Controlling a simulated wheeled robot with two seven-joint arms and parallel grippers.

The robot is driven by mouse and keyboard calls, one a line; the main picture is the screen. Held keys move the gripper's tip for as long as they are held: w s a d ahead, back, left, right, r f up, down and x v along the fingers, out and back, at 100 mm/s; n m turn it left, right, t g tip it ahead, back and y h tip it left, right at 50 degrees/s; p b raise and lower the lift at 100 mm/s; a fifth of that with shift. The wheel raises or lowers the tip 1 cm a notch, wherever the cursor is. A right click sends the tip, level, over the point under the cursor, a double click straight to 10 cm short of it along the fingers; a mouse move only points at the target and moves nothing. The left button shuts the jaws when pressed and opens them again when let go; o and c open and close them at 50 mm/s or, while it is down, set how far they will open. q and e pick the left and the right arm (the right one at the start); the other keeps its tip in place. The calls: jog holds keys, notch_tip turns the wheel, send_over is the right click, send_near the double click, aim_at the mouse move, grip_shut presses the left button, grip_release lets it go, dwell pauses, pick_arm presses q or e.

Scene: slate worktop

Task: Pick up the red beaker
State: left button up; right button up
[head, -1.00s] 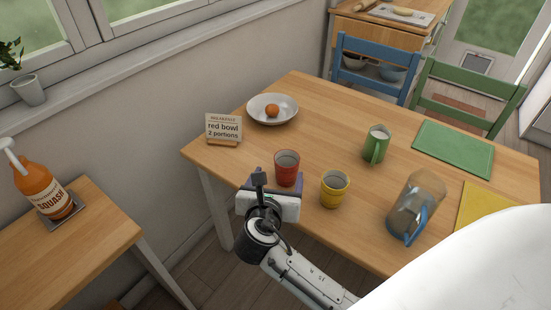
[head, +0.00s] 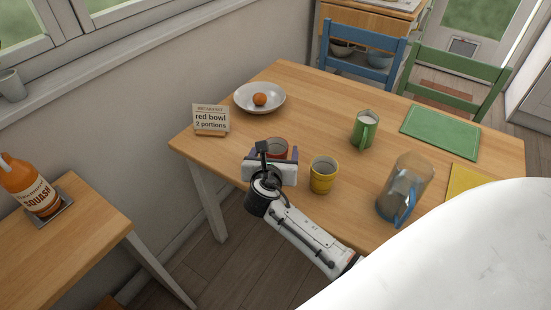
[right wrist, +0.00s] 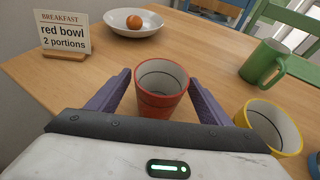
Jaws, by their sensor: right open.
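The red beaker (right wrist: 161,98) stands upright on the wooden table, and in the right wrist view it shows between the two purple fingers of my right gripper (right wrist: 163,92). The fingers are open, one on each side of the beaker, with gaps visible between them and its wall. In the head view the red beaker (head: 278,147) is partly hidden behind my right gripper (head: 272,155). The beaker looks empty inside. My left gripper is not in view.
A yellow cup (head: 322,176) stands close to the right of the beaker. A green mug (head: 363,131), a glass jug with a blue handle (head: 404,190), a white bowl (head: 240,101) with an orange fruit and a sign card (head: 210,119) stand on the wooden table (head: 310,120).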

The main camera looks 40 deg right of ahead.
jog(key=c, duration=1.1)
